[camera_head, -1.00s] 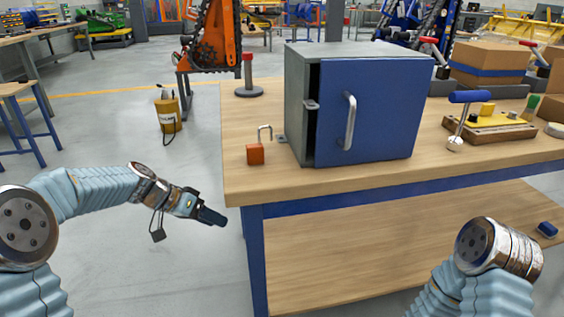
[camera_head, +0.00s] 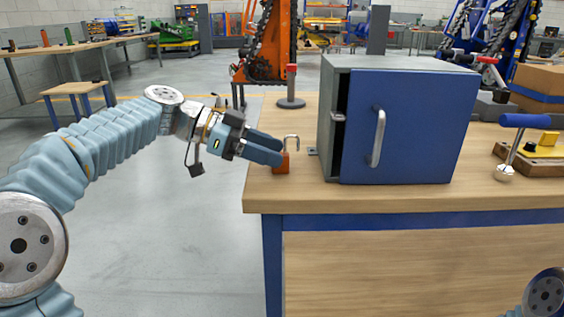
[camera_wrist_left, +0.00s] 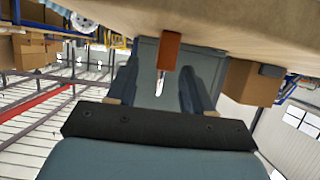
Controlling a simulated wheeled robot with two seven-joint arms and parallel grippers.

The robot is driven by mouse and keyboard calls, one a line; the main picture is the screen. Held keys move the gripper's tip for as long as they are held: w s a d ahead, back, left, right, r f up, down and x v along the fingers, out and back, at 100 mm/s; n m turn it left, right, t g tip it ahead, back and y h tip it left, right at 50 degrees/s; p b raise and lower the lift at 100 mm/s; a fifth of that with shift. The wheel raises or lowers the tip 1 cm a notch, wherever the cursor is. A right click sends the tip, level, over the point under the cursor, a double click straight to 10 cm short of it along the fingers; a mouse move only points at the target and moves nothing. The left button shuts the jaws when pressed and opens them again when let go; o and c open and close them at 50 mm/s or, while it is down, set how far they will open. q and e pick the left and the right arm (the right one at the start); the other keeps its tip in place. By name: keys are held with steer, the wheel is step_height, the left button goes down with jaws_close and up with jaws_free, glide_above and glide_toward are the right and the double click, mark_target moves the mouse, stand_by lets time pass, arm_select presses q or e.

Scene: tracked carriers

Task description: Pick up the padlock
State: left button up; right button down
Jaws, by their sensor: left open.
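The padlock (camera_head: 285,163) has an orange body and a grey shackle. It stands upright on the workbench, left of the blue-doored cabinet. My left gripper (camera_head: 279,151) is open, and its fingertips are right by the padlock, overlapping its left side in the head view. In the left wrist view, which looks upside down, the padlock (camera_wrist_left: 171,49) shows in the gap between the two fingers, its shackle pointing down the picture. I cannot tell how deep it sits between them. My right gripper is out of view.
The grey cabinet (camera_head: 410,130) with its blue door slightly ajar stands close to the right of the padlock. A red-topped post (camera_head: 291,87) stands behind. A blue-handled lever (camera_head: 525,121) is at the right. The bench's left edge runs below my left gripper.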

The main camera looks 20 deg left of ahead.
mark_target(290, 172)
arm_select(q)
steer(key=x, duration=0.5)
steer(key=shift+w+a+f, duration=0.15)
steer(key=shift+c, duration=0.3)
jaws_close()
